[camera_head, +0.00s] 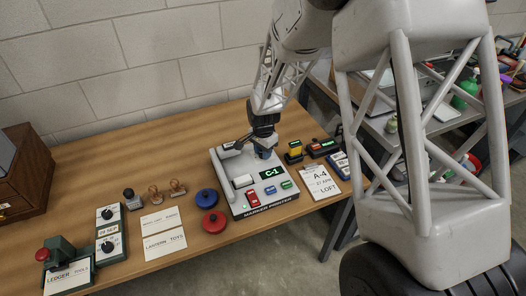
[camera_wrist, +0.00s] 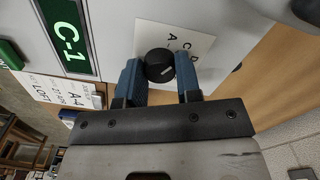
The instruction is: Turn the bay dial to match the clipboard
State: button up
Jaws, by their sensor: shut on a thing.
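The bay dial is a round black knob (camera_wrist: 159,62) with a pale mark, on a white lettered plate (camera_wrist: 195,45) in the wrist view. My gripper (camera_wrist: 160,78) has its blue fingers on both sides of the knob, shut on it. In the head view my gripper (camera_head: 263,147) is over the back of the grey machine (camera_head: 240,205) and hides the knob. The machine's green display (camera_head: 272,173) reads C-1, also in the wrist view (camera_wrist: 68,36). The clipboard sheet (camera_head: 319,181), right of the machine, reads A-4 and LOFT.
Red (camera_head: 214,222) and blue (camera_head: 206,198) round pads, stamps (camera_head: 155,194) and lettered cards (camera_head: 160,220) lie left of the machine. A green box with two black dials (camera_head: 109,230) stands farther left. Small cased items (camera_head: 294,152) stand behind the clipboard.

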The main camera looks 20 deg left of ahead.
jog(key=shift+n, duration=2)
jog(key=o, duration=0.9)
jog(key=shift+r, duration=0.15)
jog(key=shift+r, duration=3.75)
jog(key=shift+d+r, duration=0.1)
